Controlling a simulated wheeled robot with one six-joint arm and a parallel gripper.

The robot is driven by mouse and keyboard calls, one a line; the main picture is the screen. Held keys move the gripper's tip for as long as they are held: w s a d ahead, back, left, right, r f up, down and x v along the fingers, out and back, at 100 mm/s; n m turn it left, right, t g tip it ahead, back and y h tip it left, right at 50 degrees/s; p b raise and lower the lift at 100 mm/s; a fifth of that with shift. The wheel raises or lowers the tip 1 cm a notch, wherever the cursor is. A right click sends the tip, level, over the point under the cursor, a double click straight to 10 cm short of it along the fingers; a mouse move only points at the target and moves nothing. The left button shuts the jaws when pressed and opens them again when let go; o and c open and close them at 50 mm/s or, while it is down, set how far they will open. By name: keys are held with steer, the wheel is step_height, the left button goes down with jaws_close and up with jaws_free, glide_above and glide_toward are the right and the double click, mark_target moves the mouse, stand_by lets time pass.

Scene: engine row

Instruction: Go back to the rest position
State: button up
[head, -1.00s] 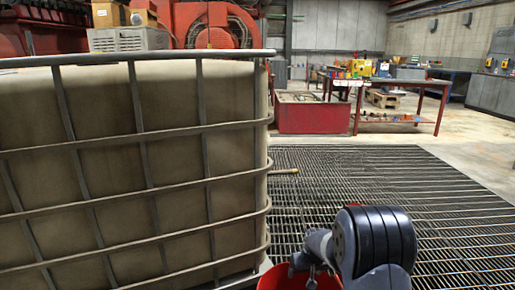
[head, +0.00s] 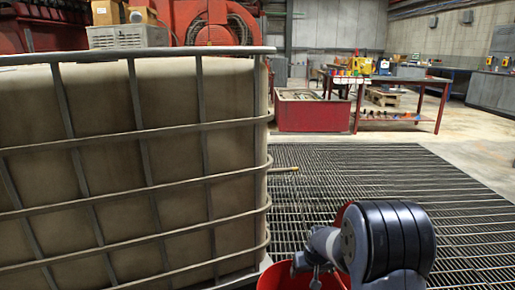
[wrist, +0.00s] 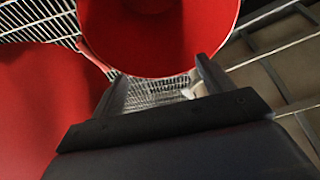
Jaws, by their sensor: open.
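My gripper (wrist: 160,88) shows in the wrist view with its two dark fingers spread apart and nothing between them. A red, round-rimmed container (wrist: 215,25) fills the top of the wrist view just beyond the fingertips, and another red surface (wrist: 45,110) fills the left side. I cannot tell whether the fingers touch either. In the head view my arm stands at the lower right, in front of a red bucket (head: 285,278). The fingers cannot be made out there.
A large caged tank (head: 165,150) takes up the left of the head view, close to my arm. A short spout (head: 285,169) sticks out from its right side. Floor grating (head: 330,160) stretches to the right. A red workbench (head: 400,118) and red bin (head: 312,115) stand farther back.

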steer(key=b+x, duration=0.3)
steer(key=x, duration=0.4)
steer(key=s+r+p, duration=0.4)
steer(key=r+p, duration=1)
steer(key=r, duration=0.1)
steer(key=s+r+p, duration=0.4)
steer(key=r+p, duration=1.1)
steer(key=s+r+m+p, duration=0.1)
steer(key=s+r+p, duration=0.3)
steer(key=r+p, duration=1.1)
steer(key=shift+s+r+h, duration=0.3)
steer(key=shift+r, duration=0.15)
